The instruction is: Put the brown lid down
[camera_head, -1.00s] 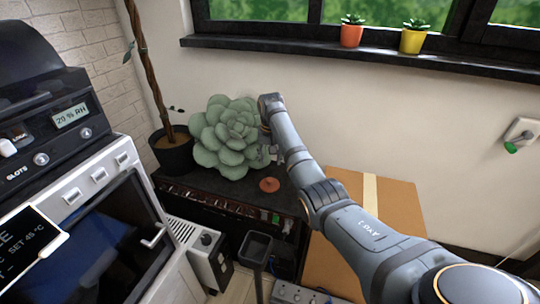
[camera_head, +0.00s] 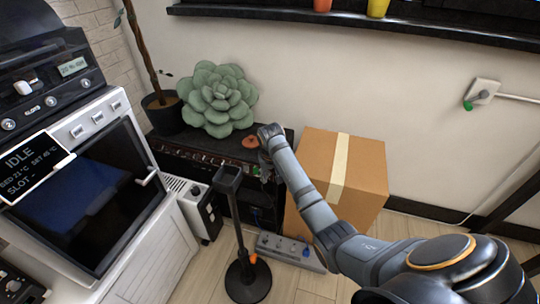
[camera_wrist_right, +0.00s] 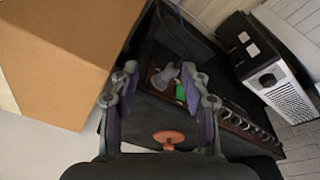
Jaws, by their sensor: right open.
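The brown lid (camera_head: 251,141), a small round disc with a knob, lies on the black top of the low rack (camera_head: 205,146), near its right end beside the green succulent. It also shows in the right wrist view (camera_wrist_right: 168,138), low in the picture between the bases of my fingers. My right gripper (camera_wrist_right: 160,75) is open, with nothing between its fingers. In the head view the right gripper (camera_head: 265,165) is partly hidden by its own wrist, close to the right of the lid and apart from it. My left gripper is not in view.
A cardboard box (camera_head: 365,182) stands to the right. A black post stand (camera_head: 246,280), a power strip (camera_head: 292,250) and a white unit (camera_head: 201,212) are in front. An oven-like machine (camera_head: 95,205) is at left.

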